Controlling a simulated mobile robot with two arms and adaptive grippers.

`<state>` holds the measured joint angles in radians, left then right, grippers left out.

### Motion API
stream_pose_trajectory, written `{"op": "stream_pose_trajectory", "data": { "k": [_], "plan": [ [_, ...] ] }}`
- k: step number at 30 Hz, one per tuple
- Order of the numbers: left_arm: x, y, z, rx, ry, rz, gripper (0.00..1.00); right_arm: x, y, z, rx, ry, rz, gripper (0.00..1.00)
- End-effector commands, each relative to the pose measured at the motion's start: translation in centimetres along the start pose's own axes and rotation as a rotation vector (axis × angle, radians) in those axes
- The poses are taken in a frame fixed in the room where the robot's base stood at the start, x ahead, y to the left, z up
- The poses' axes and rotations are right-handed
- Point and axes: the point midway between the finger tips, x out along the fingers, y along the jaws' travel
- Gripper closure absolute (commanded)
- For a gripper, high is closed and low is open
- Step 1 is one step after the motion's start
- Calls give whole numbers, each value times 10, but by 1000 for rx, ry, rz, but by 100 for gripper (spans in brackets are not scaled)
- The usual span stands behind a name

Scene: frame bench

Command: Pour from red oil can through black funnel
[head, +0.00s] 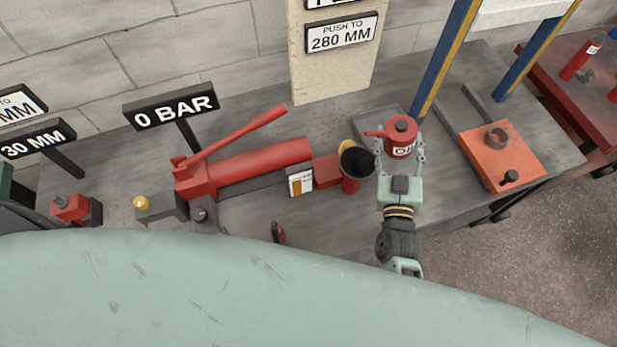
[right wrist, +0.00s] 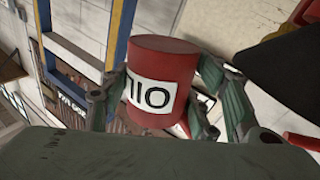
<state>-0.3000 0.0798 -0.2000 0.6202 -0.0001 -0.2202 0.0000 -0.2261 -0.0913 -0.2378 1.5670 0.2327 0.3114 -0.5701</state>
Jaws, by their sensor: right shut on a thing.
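The red oil can (head: 400,132) with a white label and a spout pointing left is between the fingers of my right gripper (head: 401,158), which is shut on it. In the right wrist view the can (right wrist: 160,75) fills the middle, its label reading OIL upside down, with a green finger on each side. The black funnel (head: 357,161) sits atop a red upright part at the end of the red pump, just left of the can. The can's spout tip is near the funnel's upper right, apart from it. My left gripper is not in view.
A blue post (head: 443,60) stands right of the can. An orange block (head: 502,155) lies farther right. A grey tray (head: 375,127) is behind the can.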

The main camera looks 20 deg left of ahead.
Motion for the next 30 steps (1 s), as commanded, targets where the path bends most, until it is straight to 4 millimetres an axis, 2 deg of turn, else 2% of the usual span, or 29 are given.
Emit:
{"op": "stream_pose_trajectory", "data": {
  "k": [4, 14, 23, 30],
  "plan": [
    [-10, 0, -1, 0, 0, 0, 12, -1, -3, -1, 55, -24, 1, 88],
    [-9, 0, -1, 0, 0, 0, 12, -2, -5, 2, 70, -30, 1, 88],
    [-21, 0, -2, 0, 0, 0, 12, -6, -12, 7, 159, -76, 0, 88],
    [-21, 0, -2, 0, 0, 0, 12, -6, -14, 10, 177, -84, 0, 88]
  ]
}}
